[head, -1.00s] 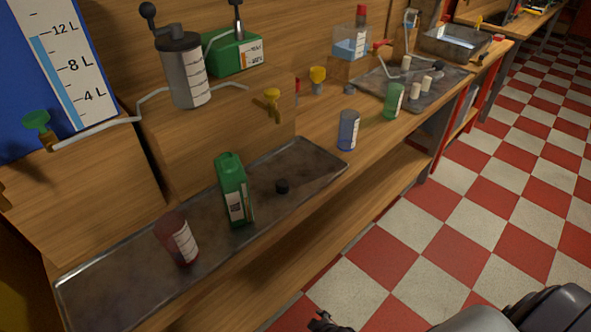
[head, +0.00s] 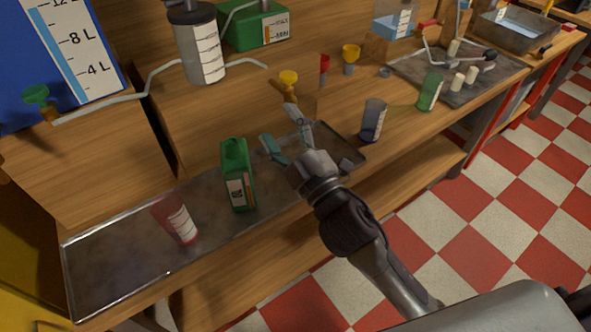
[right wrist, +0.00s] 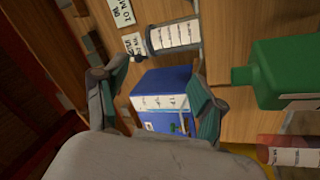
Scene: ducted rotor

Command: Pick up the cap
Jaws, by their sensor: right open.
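The small black cap lay on the metal tray (head: 110,262) right of the green bottle (head: 237,178) in the earlier head view. I cannot see it now; my right gripper and arm cover that part of the tray. My right gripper (head: 280,126) is open above the tray's right part, with its fingers pointing up toward the back of the bench. In the right wrist view, the open fingers (right wrist: 160,85) have teal pads and nothing between them. The green bottle (right wrist: 290,75) is right of them there. My left gripper is not in view.
A red-tinted beaker (head: 177,221) stands on the tray, left of the green bottle. A clear blue-tinted beaker (head: 373,120) stands on the bench just beyond the tray's right end. A grey cylinder (head: 203,48) and yellow funnel (head: 288,82) are behind.

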